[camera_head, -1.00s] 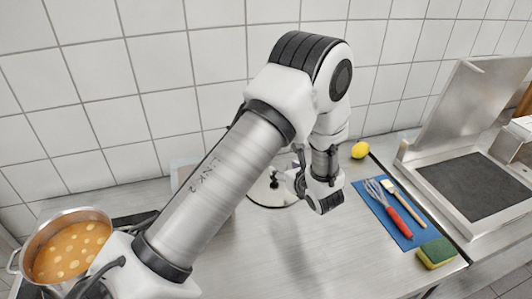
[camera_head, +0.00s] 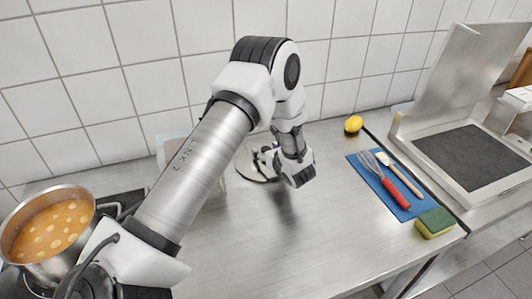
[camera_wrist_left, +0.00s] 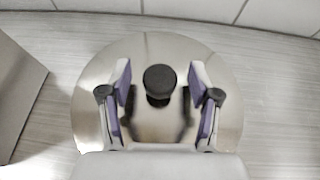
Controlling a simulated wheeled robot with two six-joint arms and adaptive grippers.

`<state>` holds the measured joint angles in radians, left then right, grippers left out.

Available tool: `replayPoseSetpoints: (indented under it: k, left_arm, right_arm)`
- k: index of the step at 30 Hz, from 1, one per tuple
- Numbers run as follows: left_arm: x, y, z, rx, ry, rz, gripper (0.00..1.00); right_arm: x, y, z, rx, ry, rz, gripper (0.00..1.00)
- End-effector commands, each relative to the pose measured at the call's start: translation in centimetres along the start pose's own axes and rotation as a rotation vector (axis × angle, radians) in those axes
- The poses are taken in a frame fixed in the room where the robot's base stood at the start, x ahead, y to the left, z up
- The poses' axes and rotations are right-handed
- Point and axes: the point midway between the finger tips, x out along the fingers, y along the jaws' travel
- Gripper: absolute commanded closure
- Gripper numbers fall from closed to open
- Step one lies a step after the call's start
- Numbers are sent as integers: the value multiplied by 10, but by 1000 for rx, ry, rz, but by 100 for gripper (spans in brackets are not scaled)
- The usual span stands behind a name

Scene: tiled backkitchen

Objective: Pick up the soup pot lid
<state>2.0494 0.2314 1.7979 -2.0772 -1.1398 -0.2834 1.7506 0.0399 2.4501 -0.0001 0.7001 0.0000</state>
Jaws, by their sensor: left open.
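The soup pot lid (camera_wrist_left: 150,48) is a round, shiny steel disc with a black knob (camera_wrist_left: 160,82), lying flat on the steel counter. In the head view the lid (camera_head: 243,170) is partly hidden behind my left arm and gripper. My left gripper (camera_head: 265,161) is low over the lid. In the left wrist view its two fingers (camera_wrist_left: 160,88) stand apart, one on each side of the knob, with a gap on both sides. The soup pot (camera_head: 48,232), filled with orange soup, stands at the lower left. My right gripper is not seen.
A board-like object (camera_wrist_left: 18,90) stands left of the lid. A lemon (camera_head: 353,124), a blue mat (camera_head: 372,178) with whisk (camera_head: 385,181) and brush, and a sponge (camera_head: 434,222) lie to the right. The tiled wall is behind; the front middle counter is clear.

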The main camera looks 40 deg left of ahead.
Motion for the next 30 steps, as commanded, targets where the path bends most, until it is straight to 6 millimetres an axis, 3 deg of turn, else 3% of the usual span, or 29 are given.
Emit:
replayPoseSetpoints:
  k: [7,8,13,23,26,30]
  left_arm:
    - [6,0,0,1,-1,0,38]
    - [6,0,0,1,-1,0,41]
    - [6,0,0,1,0,0,100]
    - [5,0,1,0,0,-1,100]
    - [1,-1,11,-4,-2,-1,100]
    - [-11,-1,41,-6,-3,-2,100]
  right_arm:
    - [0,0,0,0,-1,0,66]
    - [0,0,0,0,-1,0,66]
    - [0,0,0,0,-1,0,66]
    - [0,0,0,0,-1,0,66]
    - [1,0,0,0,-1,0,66]
    - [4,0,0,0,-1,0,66]
